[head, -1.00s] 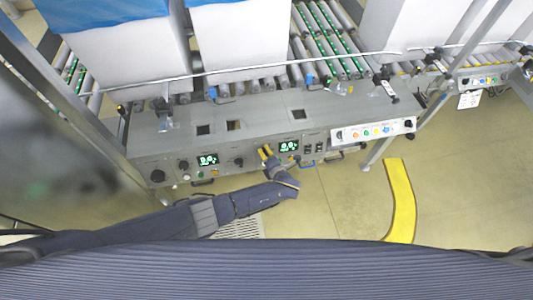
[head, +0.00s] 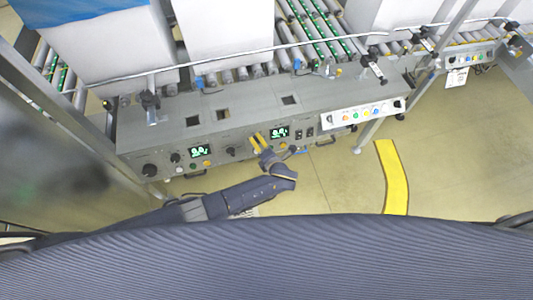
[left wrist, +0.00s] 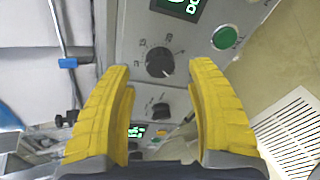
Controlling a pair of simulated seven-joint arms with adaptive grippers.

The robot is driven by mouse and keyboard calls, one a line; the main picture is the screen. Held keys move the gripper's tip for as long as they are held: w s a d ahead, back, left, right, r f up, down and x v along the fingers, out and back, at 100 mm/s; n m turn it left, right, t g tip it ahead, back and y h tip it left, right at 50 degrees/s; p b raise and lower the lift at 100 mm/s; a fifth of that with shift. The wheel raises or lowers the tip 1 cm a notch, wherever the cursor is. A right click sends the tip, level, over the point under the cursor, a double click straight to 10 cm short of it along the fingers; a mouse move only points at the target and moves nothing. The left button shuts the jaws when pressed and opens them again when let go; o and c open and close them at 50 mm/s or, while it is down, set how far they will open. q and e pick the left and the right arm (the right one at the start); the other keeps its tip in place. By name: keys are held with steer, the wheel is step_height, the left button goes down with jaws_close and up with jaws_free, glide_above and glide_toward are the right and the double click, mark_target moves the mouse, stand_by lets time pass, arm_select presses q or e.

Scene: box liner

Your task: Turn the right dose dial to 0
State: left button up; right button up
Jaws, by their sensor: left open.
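The right dose dial (left wrist: 159,62) is a round black knob with tick marks around it, on the grey panel below a lit green display (left wrist: 180,6). In the left wrist view it shows between and beyond my open yellow fingertips, with nothing gripped. In the head view my left gripper (head: 258,141) is at the panel front, just left of the right display (head: 280,132), and covers this dial. I cannot tell the dial's exact setting or whether a finger touches it. My right gripper is not in view.
A green button (left wrist: 225,38) sits right of the dial. Another black knob (head: 231,152) and the left display (head: 200,151) are farther left on the panel. A white button box (head: 362,114) is at the right. Open floor lies in front, with a yellow strip (head: 393,178).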

arm_select(q)
steer(key=v, duration=0.8)
steer(key=shift+s+r, duration=0.2)
steer(key=shift+s, duration=0.15)
